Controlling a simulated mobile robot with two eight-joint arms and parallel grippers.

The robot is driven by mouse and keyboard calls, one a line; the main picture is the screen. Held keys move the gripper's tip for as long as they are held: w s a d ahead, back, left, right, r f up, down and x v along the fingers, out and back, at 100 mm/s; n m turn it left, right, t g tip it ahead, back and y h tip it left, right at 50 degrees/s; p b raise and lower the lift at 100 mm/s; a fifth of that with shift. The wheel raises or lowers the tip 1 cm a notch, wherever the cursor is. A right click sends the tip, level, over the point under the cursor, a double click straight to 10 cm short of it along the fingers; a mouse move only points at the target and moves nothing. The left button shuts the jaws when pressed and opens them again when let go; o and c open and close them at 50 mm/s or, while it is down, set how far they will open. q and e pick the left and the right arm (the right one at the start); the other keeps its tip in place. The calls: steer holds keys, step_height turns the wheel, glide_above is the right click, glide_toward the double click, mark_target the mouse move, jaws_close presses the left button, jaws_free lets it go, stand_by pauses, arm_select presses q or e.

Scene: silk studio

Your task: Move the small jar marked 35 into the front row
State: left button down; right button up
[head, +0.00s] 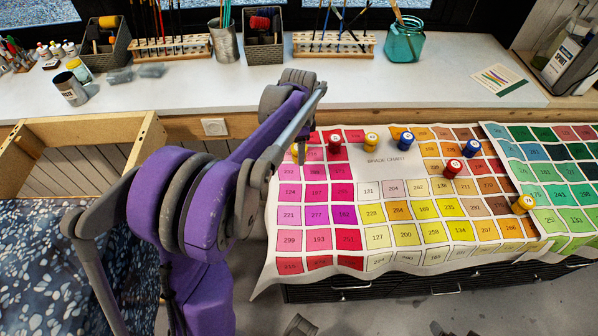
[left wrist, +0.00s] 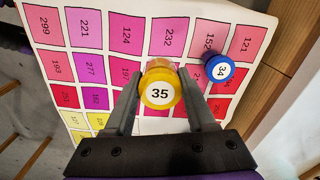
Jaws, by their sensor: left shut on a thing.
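The small jar marked 35 has a yellow lid with a white label (left wrist: 160,92). My left gripper (left wrist: 160,76) is shut on it, one finger on each side, above the pink squares of the chart. In the head view, my left gripper (head: 299,150) is over the chart's back left corner, and only a sliver of yellow shows there. The colour chart (head: 384,160) lies on the low cabinet. A blue jar marked 34 (left wrist: 219,67) stands close to the held jar in the left wrist view. My right gripper is not seen.
Towards the chart's back stand a red jar (head: 334,141), a yellow jar (head: 371,141) and a blue jar (head: 406,140). Another blue jar (head: 472,148), a red jar (head: 453,168) and a yellow jar (head: 522,204) stand further right. The front squares look clear.

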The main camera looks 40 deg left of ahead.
arm_select(q)
step_height(320, 180, down, 8)
steer(key=shift+r, duration=0.2)
steer(key=shift+b, duration=0.3)
steer(key=shift+f, duration=0.1)
steer(key=shift+c, duration=1.1)
jaws_free()
